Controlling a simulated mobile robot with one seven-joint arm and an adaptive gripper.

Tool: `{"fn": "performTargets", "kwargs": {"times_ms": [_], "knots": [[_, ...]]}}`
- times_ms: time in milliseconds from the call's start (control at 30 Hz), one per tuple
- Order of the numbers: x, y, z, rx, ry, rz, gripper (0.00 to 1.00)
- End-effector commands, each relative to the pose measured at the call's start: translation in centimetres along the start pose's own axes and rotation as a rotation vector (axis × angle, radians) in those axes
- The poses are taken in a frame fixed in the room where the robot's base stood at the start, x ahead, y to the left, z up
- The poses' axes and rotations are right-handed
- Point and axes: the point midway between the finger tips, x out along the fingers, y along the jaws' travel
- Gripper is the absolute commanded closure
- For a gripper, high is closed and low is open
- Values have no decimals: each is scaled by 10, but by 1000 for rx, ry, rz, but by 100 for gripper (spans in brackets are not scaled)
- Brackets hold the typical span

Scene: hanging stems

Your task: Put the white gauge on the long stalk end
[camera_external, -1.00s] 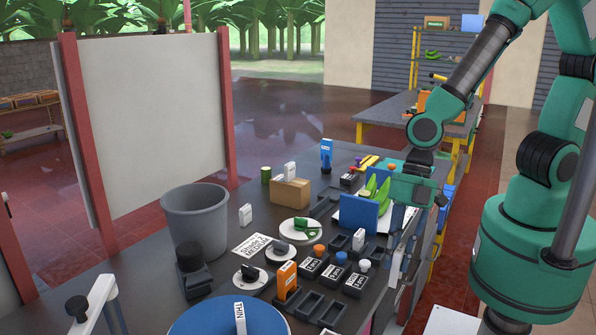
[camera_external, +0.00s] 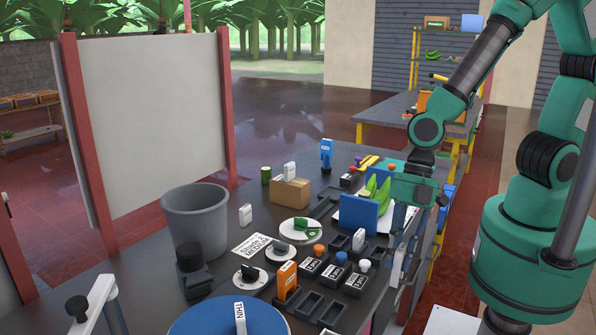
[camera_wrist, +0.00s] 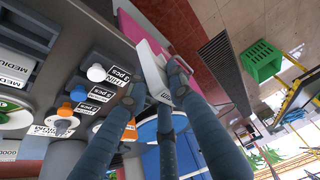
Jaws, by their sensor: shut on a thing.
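My gripper (camera_wrist: 155,88) is shut on a white block, the white gauge (camera_wrist: 152,66), in the wrist view. Its fingers lie on both sides of the gauge. In the external view my gripper (camera_external: 405,215) hangs low over the right edge of the dark table, and the held gauge is hard to make out there. Green pieces (camera_external: 377,190) rise behind a blue panel beside my gripper. I cannot tell which stalk end is the long one.
Trays with orange, blue and white knobs (camera_external: 336,272) line the table's front. An orange gauge (camera_external: 287,280), small white plates (camera_external: 300,229), a grey bin (camera_external: 196,222) and a blue disc (camera_external: 205,318) stand nearby. A pink surface (camera_wrist: 185,40) lies beside the held gauge.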

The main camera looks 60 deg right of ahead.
Motion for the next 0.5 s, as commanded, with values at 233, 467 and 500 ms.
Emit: {"fn": "performTargets", "kwargs": {"times_ms": [233,467,500], "knots": [[-16,1,-9,-2,3,2,100],[-55,1,-25,-2,3,3,100],[-60,0,-28,-2,3,2,100]]}}
